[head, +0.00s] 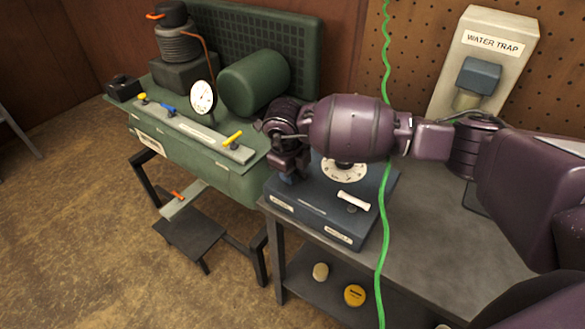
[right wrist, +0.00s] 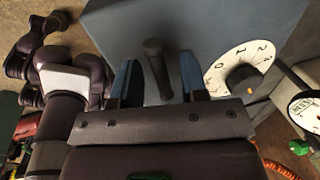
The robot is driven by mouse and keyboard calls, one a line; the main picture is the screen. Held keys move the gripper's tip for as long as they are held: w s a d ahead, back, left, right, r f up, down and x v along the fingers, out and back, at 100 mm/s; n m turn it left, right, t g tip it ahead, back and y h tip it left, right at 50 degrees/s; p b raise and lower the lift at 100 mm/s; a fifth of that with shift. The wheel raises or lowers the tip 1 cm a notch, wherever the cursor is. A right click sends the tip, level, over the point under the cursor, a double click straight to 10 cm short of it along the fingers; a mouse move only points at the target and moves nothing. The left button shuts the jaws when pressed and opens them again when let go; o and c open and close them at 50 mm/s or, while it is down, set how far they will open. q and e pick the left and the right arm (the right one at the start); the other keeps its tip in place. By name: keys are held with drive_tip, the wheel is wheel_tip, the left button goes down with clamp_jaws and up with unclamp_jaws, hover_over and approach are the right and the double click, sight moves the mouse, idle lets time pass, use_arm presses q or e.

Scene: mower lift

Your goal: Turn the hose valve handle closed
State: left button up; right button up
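My right gripper (head: 290,172) is over the left end of a blue-grey box (head: 315,210) on the bench. In the right wrist view its two blue fingers (right wrist: 158,82) are open. A dark, round-ended lever (right wrist: 155,62) lies between them, with visible gaps on both sides. In the head view the gripper and wrist hide this lever. A white lever handle (head: 354,201) is on the box's right side. I cannot tell from the labels which handle is the hose valve's. My left gripper is not in the head view.
A white numbered dial (head: 345,170) sits beside the gripper, partly behind my arm. A green compressor (head: 255,85) with a gauge (head: 203,97) and coloured valve handles stands at left. A green hose (head: 383,225) hangs in front of the bench (head: 440,215). The bench is bare at right.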

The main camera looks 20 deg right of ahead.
wheel_tip(320, 180, up, 11)
drive_tip(key=s+a, duration=0.1)
drive_tip(key=shift+s+a+f, duration=0.15)
drive_tip(key=shift+a+f, duration=0.05)
drive_tip(key=shift+a, duration=0.15)
drive_tip(key=shift+f, duration=0.1)
idle(0.4)
